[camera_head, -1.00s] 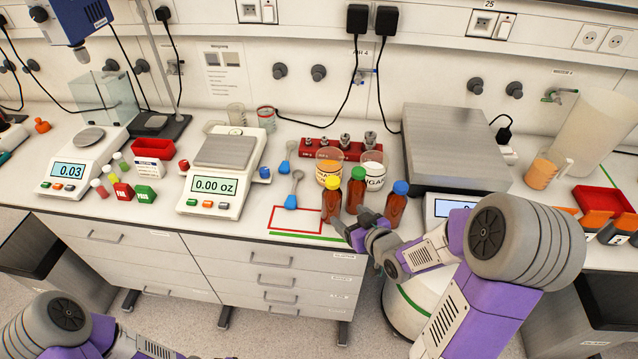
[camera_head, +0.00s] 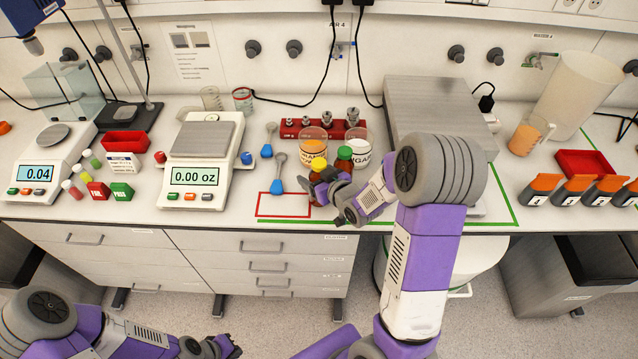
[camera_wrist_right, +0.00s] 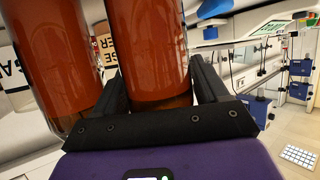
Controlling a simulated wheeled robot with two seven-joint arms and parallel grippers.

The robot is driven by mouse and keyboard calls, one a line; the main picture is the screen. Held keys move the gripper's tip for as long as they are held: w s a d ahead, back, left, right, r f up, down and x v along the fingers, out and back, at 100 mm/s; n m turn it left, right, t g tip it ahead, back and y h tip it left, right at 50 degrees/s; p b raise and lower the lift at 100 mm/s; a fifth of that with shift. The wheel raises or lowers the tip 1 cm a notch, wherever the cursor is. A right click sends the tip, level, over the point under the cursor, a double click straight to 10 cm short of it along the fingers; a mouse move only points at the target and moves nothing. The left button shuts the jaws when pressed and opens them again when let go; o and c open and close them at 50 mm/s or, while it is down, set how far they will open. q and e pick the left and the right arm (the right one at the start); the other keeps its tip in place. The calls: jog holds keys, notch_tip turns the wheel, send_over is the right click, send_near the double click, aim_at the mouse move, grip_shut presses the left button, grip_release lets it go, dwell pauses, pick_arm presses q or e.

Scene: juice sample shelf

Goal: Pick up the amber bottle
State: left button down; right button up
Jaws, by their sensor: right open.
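Amber bottles stand on the bench: one with a yellow cap (camera_head: 318,164) and one with a green cap (camera_head: 344,158). The blue-capped bottle is hidden behind my right arm. My right gripper (camera_head: 324,186) is at the yellow-capped bottle and covers much of it. In the right wrist view an amber bottle (camera_wrist_right: 155,45), apparently the yellow-capped one, stands between the open jaws (camera_wrist_right: 160,88). A second amber bottle (camera_wrist_right: 50,55) is just outside the left finger. My left gripper (camera_head: 226,347) is low over the floor, away from the bench; its jaws are unclear.
Behind the bottles stand an orange-filled jar (camera_head: 313,146) and a white jar (camera_head: 359,143). A red-outlined area (camera_head: 283,206) and blue-handled spoons (camera_head: 277,184) lie to the left. A scale (camera_head: 196,172) is further left. A large grey block (camera_head: 432,103) stands right.

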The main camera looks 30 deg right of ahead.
jog(key=c, duration=0.9)
